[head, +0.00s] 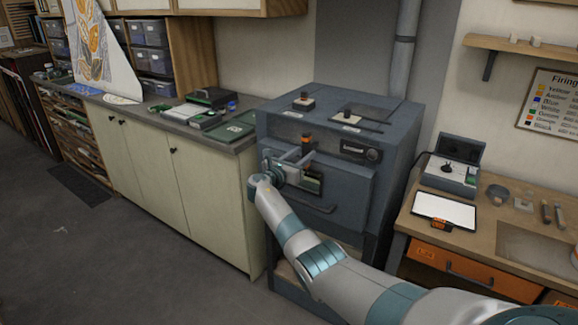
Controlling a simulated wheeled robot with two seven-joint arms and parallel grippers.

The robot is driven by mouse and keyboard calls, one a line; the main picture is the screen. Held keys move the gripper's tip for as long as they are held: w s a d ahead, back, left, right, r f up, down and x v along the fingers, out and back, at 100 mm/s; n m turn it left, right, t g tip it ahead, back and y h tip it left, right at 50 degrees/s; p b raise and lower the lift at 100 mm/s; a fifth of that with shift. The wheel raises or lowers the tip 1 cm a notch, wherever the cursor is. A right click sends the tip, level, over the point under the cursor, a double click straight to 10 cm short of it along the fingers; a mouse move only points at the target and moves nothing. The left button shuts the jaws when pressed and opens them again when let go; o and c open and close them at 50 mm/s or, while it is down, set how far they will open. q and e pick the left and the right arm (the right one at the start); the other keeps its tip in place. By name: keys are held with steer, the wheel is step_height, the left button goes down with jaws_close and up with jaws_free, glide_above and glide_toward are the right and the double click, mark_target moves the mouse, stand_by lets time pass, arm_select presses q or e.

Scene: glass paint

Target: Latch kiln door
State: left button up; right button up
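The kiln (393,150) is a dark blue-grey metal box in the middle of the head view. Its front door (345,190) looks closed against the body, with a bar handle (318,209) low on it. A small upright latch lever (306,138) with an orange band and dark tip stands at the door's upper left. My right gripper (303,154) is in front of the door's upper left, with its two fingers apart, close to the lever. Whether they touch it I cannot tell. The gripper hides part of the latch and door. My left gripper is out of view.
A counter (150,110) with trays and a green box runs left of the kiln. A wooden workbench (500,225) with a tablet (445,210) and a control box (450,172) stands close on the right.

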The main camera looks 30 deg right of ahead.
steer(key=b+v, duration=0.3)
steer(key=v, duration=1.4)
steer(key=shift+b, duration=0.4)
steer(key=shift+f, duration=0.1)
